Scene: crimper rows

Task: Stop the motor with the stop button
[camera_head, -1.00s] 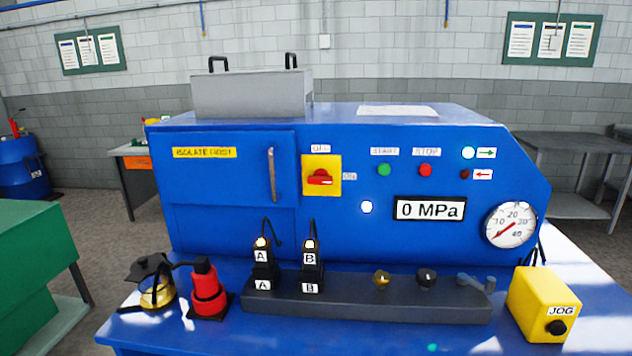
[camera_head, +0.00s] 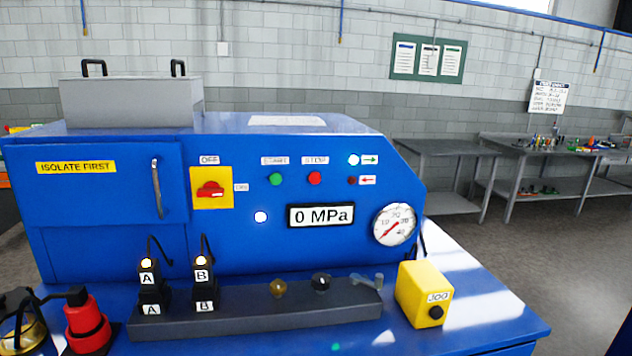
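The red stop button (camera_head: 315,178) is on the front of the blue machine (camera_head: 330,255), under a STOP label (camera_head: 315,161). The green start button (camera_head: 276,179) is just left of it. A white lamp (camera_head: 353,160) beside a green arrow is lit, and the lamp (camera_head: 352,181) beside a red arrow is dark. The display (camera_head: 321,216) reads 0 MPa. The round gauge (camera_head: 395,224) has a red needle at the low end. My gripper is not in view.
A red-handled yellow switch (camera_head: 211,188) is left of the buttons. Below, a dark rail (camera_head: 250,315) holds plugs A and B. A yellow JOG box (camera_head: 425,294) stands at right. A red bottle jack-like object (camera_head: 86,322) is at lower left. Grey benches stand behind on the right.

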